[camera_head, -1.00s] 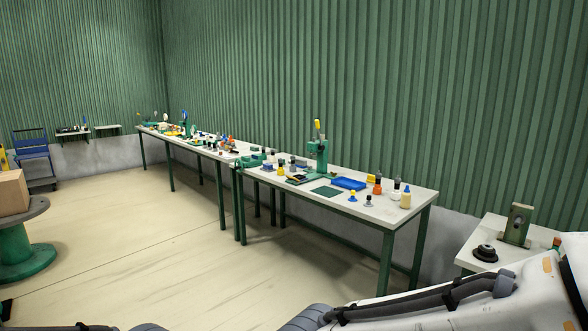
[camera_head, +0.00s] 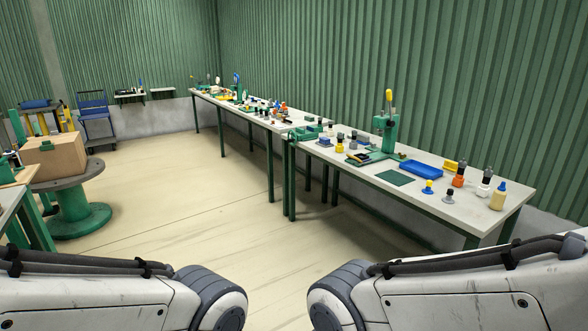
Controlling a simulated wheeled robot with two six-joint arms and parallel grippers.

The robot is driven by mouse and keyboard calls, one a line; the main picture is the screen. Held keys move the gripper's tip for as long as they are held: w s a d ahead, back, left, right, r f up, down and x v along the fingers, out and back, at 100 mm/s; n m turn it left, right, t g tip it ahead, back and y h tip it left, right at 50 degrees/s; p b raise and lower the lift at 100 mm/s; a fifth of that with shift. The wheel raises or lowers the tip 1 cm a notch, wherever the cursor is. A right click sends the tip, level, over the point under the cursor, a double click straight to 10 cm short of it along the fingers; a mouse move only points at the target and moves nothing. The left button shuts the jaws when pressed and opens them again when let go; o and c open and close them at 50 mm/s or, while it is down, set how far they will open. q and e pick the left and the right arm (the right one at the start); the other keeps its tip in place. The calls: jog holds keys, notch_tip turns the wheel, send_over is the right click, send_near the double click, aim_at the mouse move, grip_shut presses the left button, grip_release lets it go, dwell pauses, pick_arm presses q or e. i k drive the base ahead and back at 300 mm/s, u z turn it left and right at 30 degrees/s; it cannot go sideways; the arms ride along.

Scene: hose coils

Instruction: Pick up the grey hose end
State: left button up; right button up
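I cannot make out a grey hose end or any hose coil in this view. Both of my arms show only as white and grey links at the bottom of the picture, one at the left and one at the right. Neither gripper is in view.
A long workbench (camera_head: 470,222) with small tools, bottles and a blue tray (camera_head: 421,170) runs along the green wall. A green spool table (camera_head: 75,212) bearing a cardboard box (camera_head: 54,158) stands at the left. A blue cart (camera_head: 96,118) is at the back. The floor (camera_head: 190,205) between is clear.

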aim_at(353, 145)
jog(key=u, duration=0.05)
jog(key=i, duration=2.2)
jog(key=z, duration=0.3)
jog(key=i, duration=2.75)
jog(key=z, duration=0.15)
